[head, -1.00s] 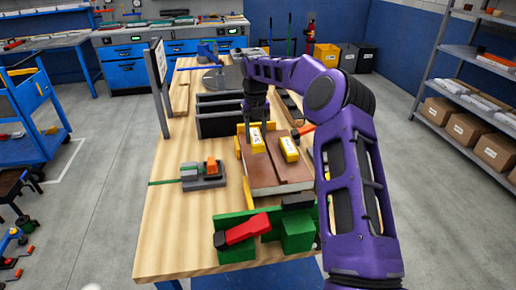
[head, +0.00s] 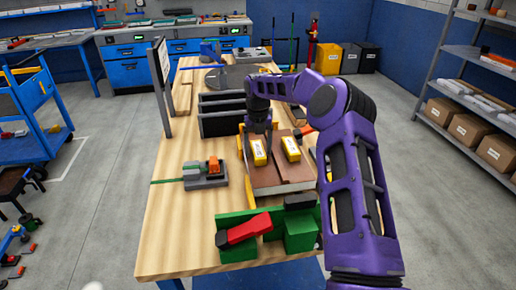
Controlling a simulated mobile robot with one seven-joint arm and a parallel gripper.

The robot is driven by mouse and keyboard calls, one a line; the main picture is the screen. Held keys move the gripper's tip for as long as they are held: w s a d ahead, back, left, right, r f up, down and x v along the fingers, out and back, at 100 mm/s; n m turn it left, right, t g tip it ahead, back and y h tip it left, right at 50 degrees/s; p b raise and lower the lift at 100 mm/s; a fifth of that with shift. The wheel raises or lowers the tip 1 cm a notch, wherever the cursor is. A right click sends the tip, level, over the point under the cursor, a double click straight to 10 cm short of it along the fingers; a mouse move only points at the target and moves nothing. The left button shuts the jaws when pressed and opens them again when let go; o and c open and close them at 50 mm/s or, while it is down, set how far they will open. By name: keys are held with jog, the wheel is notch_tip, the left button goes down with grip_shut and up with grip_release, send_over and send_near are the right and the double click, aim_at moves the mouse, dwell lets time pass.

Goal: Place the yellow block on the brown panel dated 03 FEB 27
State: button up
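Two brown panels lie side by side on the wooden bench, a left one (head: 266,179) and a right one (head: 301,172), with a dark gap between them. One yellow block (head: 260,153) with a white label is over the left panel, directly under my gripper (head: 260,139). A second labelled yellow block (head: 291,149) sits on the right panel. My gripper points down at the left block, with dark finger parts close to it. Whether the fingers grip it, and whether it touches the panel, is too small to tell. The date markings are not readable.
A green fixture with a red handle (head: 250,229) stands at the near bench edge. A grey device with an orange part (head: 214,166) is left of the panels. Black bins (head: 220,123) stand behind. The bench's left front (head: 175,235) is clear.

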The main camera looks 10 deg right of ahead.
aim_at(257, 149)
notch_tip(257, 149, up, 12)
dwell(0.7)
jog(key=shift+a+r, duration=0.1)
